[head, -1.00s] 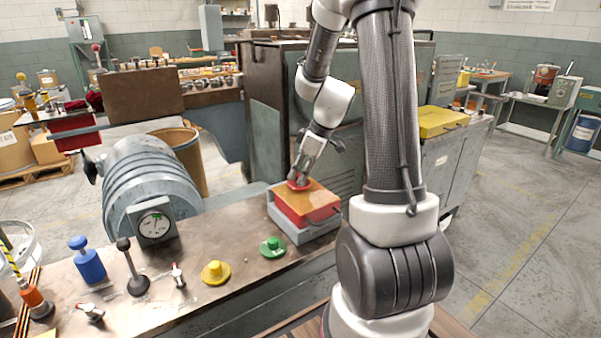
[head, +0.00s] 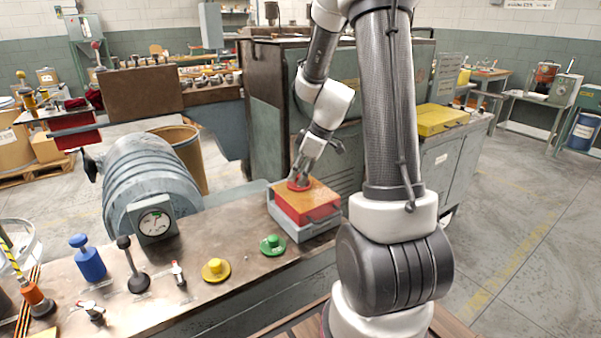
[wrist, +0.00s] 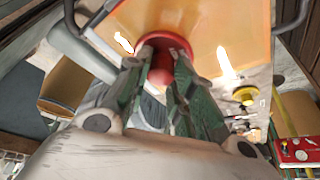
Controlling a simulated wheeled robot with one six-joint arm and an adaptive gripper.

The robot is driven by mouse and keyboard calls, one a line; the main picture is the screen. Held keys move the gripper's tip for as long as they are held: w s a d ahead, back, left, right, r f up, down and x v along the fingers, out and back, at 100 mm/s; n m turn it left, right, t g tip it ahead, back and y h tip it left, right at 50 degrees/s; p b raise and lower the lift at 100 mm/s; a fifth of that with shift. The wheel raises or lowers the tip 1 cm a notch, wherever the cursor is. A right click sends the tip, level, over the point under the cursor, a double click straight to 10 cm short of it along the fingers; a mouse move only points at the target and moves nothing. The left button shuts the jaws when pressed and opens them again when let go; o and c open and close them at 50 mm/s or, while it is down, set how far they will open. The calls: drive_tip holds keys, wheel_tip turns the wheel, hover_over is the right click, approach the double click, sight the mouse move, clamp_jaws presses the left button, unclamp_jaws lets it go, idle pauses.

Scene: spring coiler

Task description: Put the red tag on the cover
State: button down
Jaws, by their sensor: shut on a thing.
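The red tag (head: 299,185) is a round red disc with a knob, at the left part of the cover's top. The cover (head: 318,197) is a box with an orange top and red sides, seated in a grey frame on the bench. My gripper (head: 301,176) points down at the cover and is shut on the tag's knob. In the wrist view the red tag (wrist: 165,42) shows between the fingers, with its disc against the orange cover top (wrist: 215,20). The disc looks flat on the cover or very close to it; I cannot tell if they touch.
A green tag (head: 272,244) and a yellow tag (head: 215,270) lie on the bench (head: 190,295) left of the cover. A black lever (head: 133,268), a blue plunger (head: 87,260) and a dial gauge (head: 155,221) stand further left. A tall cabinet (head: 262,120) is behind.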

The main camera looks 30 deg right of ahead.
drive_tip(key=shift+f, duration=0.1)
drive_tip(key=c, duration=1.1)
unclamp_jaws()
drive_tip(key=shift+c, duration=0.2)
drive_tip(key=w+a+r+v, duration=0.1)
drive_tip(key=v, duration=1.1)
drive_tip(key=w+a+v, duration=0.2)
drive_tip(key=v, duration=1)
drive_tip(key=shift+r, duration=0.45)
